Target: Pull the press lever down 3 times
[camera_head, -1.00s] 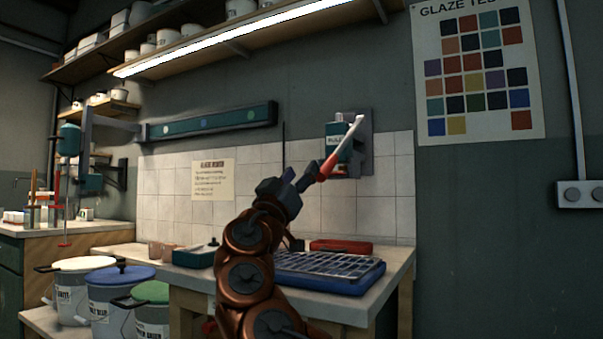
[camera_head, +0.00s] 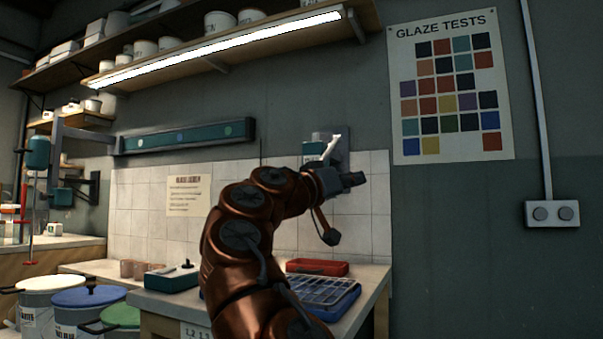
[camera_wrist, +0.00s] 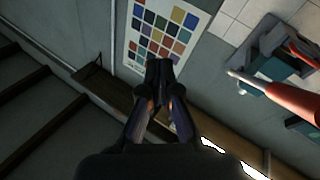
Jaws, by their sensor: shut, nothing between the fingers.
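The press (camera_head: 315,150), a teal body on a grey plate, is fixed to the tiled wall in the head view. Its lever (camera_head: 333,148) shows there only as a short white piece; my arm hides the rest. In the wrist view the lever (camera_wrist: 290,98) has a pale rod and a thick red grip at the right edge, close to the camera. My gripper (camera_wrist: 160,66) is shut and empty, pointing toward the colour chart. It is apart from the lever, which lies to its right. In the head view my gripper (camera_head: 356,180) is just right of and below the press.
A bench below the press holds a blue tray (camera_head: 330,290), a red case (camera_head: 317,267) and a teal box (camera_head: 172,278). Lidded buckets (camera_head: 88,297) stand at lower left. A lit shelf (camera_head: 220,40) hangs above.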

